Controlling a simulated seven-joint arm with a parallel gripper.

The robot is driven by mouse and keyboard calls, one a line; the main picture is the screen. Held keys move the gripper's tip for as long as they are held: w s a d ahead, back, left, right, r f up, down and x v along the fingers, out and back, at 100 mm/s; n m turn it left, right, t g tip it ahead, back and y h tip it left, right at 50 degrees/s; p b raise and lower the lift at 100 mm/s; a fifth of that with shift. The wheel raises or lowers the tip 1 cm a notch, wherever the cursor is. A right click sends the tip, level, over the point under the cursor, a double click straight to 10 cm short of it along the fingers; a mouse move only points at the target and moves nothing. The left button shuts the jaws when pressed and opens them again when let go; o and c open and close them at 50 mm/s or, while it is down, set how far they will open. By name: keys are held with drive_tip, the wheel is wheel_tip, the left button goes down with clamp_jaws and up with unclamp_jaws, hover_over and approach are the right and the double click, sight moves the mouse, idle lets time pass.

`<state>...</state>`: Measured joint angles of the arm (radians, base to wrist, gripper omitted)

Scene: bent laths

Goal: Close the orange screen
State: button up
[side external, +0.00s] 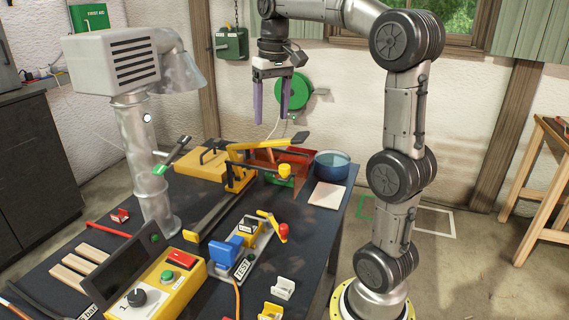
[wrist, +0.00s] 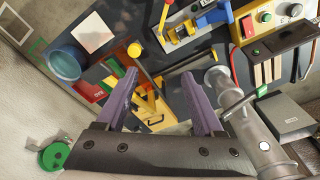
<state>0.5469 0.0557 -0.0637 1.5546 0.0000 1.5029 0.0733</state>
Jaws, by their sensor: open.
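An upright orange-brown panel (side external: 299,168), which looks like the orange screen, stands at the right side of a red box (side external: 268,155) on the dark bench. I cannot tell for sure that it is the screen, or how far it stands open. The red box also shows in the wrist view (wrist: 96,92), left of my fingers. My gripper (side external: 271,118) hangs above the back of the bench with its two purple fingers pointing down. It is open, with a clear gap and nothing between the fingers. It is apart from the panel and the box.
A yellow lever press (side external: 238,176) stands left of the red box, and a blue pot (side external: 332,165) to its right. A grey steam unit (side external: 110,62) on a metal column rises at the left. A yellow control box (side external: 165,287) and a test fixture (side external: 245,243) occupy the front.

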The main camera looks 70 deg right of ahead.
drive_tip(key=m, duration=0.2)
hover_over(285, 166)
wheel_tip(285, 166, down, 4)
drive_tip(key=shift+g+y, duration=0.3)
drive_tip(key=shift+g, duration=0.1)
wheel_tip(285, 166, down, 14)
drive_tip(key=shift+r, duration=0.2)
clamp_jaws()
drive_tip(key=shift+r, duration=0.1)
idle(0.8)
